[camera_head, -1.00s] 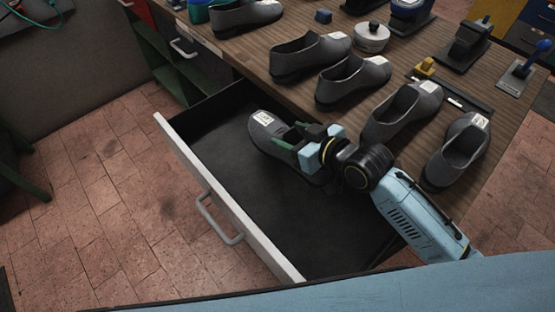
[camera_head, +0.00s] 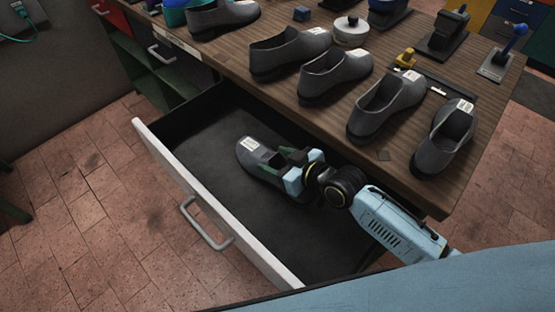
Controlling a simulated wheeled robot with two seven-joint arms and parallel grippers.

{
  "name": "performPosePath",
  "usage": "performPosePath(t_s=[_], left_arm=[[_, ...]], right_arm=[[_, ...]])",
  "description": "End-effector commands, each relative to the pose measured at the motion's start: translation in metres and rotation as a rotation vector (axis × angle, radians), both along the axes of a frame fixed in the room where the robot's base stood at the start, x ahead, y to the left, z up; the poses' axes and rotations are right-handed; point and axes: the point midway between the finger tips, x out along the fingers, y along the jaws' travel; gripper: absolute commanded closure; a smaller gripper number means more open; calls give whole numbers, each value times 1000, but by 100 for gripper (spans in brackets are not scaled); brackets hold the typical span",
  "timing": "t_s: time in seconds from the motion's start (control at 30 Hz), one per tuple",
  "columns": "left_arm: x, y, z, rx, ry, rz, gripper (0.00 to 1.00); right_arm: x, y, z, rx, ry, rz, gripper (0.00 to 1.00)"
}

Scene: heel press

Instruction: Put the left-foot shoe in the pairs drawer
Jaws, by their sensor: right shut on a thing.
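A grey shoe with a white label on its toe (camera_head: 252,160) is inside the open drawer (camera_head: 180,181), low over or on its dark floor; I cannot tell if it touches. My right gripper (camera_head: 292,168) is shut on the shoe's rear part, coming in from the right. The gripper hides the shoe's heel and part of its opening. The drawer has a light front edge and a grey handle (camera_head: 207,224), and holds nothing else that I see. My left gripper is not in view.
Several grey shoes, such as one near the front edge (camera_head: 334,74), stand on the wooden bench (camera_head: 240,62) above the drawer. A white round tin (camera_head: 351,30), a yellow block (camera_head: 405,58) and black stands (camera_head: 446,36) are farther back. The drawer's left and front areas are clear.

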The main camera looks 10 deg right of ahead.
Motion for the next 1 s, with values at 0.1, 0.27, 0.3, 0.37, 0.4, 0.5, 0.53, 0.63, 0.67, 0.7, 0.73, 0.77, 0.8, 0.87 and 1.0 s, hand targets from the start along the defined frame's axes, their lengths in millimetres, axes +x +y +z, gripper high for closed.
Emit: performPosePath(t_s=[0.1, 0.27, 0.3, 0.37, 0.4, 0.5, 0.53, 0.63, 0.67, 0.7, 0.73, 0.77, 0.8, 0.87, 1.0], left_arm=[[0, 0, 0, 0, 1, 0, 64], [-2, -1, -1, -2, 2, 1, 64], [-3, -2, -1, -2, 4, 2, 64], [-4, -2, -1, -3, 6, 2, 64], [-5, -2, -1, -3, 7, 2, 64], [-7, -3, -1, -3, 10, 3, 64], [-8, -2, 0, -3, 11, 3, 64], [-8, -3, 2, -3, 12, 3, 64], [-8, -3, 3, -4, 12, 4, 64], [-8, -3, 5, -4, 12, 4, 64], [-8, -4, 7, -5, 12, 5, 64], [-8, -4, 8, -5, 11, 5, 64], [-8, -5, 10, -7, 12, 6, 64], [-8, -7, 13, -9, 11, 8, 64], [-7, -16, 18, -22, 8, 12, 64]], right_arm=[[0, 0, -1, 0, 0, 0, 37], [0, 0, -1, 0, 0, 0, 20], [0, 0, -1, 0, 0, 0, 20], [0, 0, -1, 0, 0, 0, 20], [0, 0, -1, 0, 0, 0, 20], [0, 0, 0, 0, 0, 0, 20], [0, 0, 1, 1, -1, 0, 20], [-6, -5, 4, -2, 0, -1, 20], [-9, -8, 5, -2, 0, -1, 20], [-14, -11, 8, -1, 1, -1, 20], [-19, -14, 10, -2, 1, 0, 20], [-23, -17, 13, -2, 1, 0, 20], [-30, -22, 16, -3, 1, 1, 20], [-40, -30, 21, -4, 1, 0, 20], [-63, -46, 33, -3, 3, 0, 20]])
